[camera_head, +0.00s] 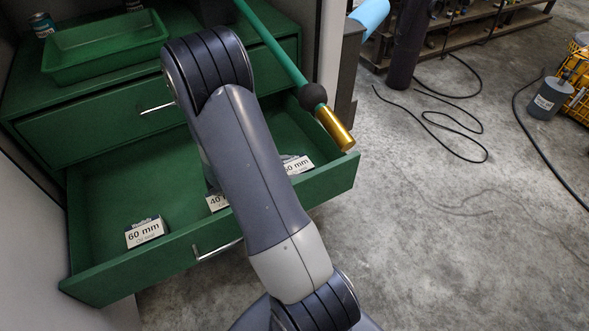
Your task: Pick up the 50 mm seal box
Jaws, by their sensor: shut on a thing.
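The 50 mm seal box (297,165) is a small white-labelled box at the right end of the open green drawer (110,196). Its left part, with the first digit, is partly covered by my arm. A box marked 40 (217,203) stands near the drawer's middle, also partly behind my arm. A box marked 60 mm (145,231) stands at the left front. My arm bends over the drawer and hides its own end. My gripper cannot be made out, nor its distance from the boxes.
A teal rod with a dark ball and brass end (335,128) reaches over the drawer's right side. A shut drawer (100,125) and an empty-looking green tray (105,45) are above. Black cables (440,115) lie on the open floor at right.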

